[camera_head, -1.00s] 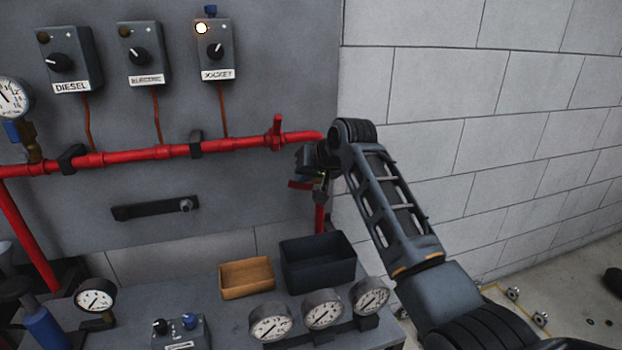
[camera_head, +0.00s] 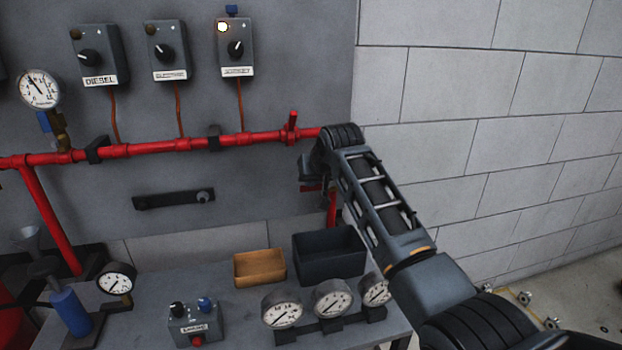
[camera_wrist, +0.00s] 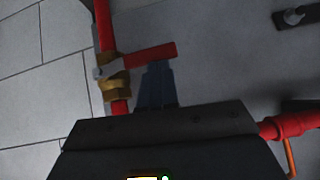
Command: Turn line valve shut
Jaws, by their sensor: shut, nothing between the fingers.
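The line valve shows in the wrist view: a brass body (camera_wrist: 114,84) on a red pipe (camera_wrist: 103,25), with a red lever (camera_wrist: 148,56) sticking out roughly crosswise to the pipe. My gripper (camera_wrist: 158,68) is shut and empty. Its fingertips are right beside the lever's edge, near its free end; I cannot tell whether they touch. In the head view the lever (camera_head: 311,188) shows only as a small red strip by the pipe (camera_head: 332,208). There my wrist and arm hide the valve body and most of the gripper.
A red horizontal pipe (camera_head: 180,145) crosses the grey panel above. A black bin (camera_head: 328,257), a tan tray (camera_head: 260,268) and several gauges (camera_head: 333,299) stand on the bench below. A bracket bar (camera_head: 165,200) is on the panel. A block wall (camera_head: 480,130) rises at the right.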

